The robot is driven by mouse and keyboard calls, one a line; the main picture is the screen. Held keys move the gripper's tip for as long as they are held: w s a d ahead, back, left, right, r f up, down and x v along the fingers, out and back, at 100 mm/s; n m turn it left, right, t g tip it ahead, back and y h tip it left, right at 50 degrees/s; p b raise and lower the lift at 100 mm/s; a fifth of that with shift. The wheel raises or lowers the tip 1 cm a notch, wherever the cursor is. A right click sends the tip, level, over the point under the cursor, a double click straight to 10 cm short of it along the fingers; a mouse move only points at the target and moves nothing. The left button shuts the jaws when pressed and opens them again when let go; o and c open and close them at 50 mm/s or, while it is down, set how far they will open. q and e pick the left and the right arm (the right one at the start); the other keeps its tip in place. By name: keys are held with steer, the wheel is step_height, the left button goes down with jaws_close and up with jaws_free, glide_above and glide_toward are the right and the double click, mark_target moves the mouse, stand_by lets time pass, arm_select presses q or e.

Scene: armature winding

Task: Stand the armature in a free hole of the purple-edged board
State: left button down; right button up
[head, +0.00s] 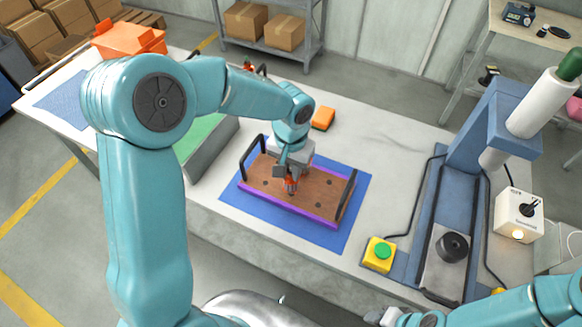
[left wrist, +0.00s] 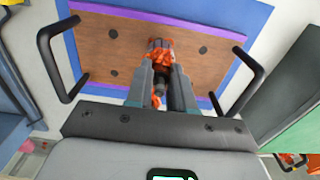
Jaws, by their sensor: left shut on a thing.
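The purple-edged board (head: 300,218) is a brown wooden tray with black side handles, lying on a blue mat. It also shows in the left wrist view (left wrist: 215,76), with several dark holes. My left gripper (head: 284,173) is over the board, pointing down, shut on the armature (head: 291,186). The armature has orange-red windings and shows between the fingers in the left wrist view (left wrist: 160,50). Its lower end is hidden, so I cannot tell whether it is in a hole. My right gripper (head: 378,315) is partly visible at the bottom edge; its jaws are unclear.
The blue mat (head: 357,190) surrounds the board. A green-topped grey box (head: 207,150) stands left of it, and an orange block (head: 323,118) lies behind. A yellow box with a green button (head: 380,254) and a blue press (head: 490,130) stand at right.

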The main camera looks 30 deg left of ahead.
arm_select(q)
steer(key=shift+f+b, duration=1.05)
steer(key=shift+f, duration=0.2)
steer(key=c, duration=0.9)
jaws_free()
step_height(320, 180, up, 16)
steer(key=shift+r, duration=0.2)
steer(key=shift+r, duration=0.1)
step_height(320, 180, up, 16)
steer(key=p, duration=0.3)
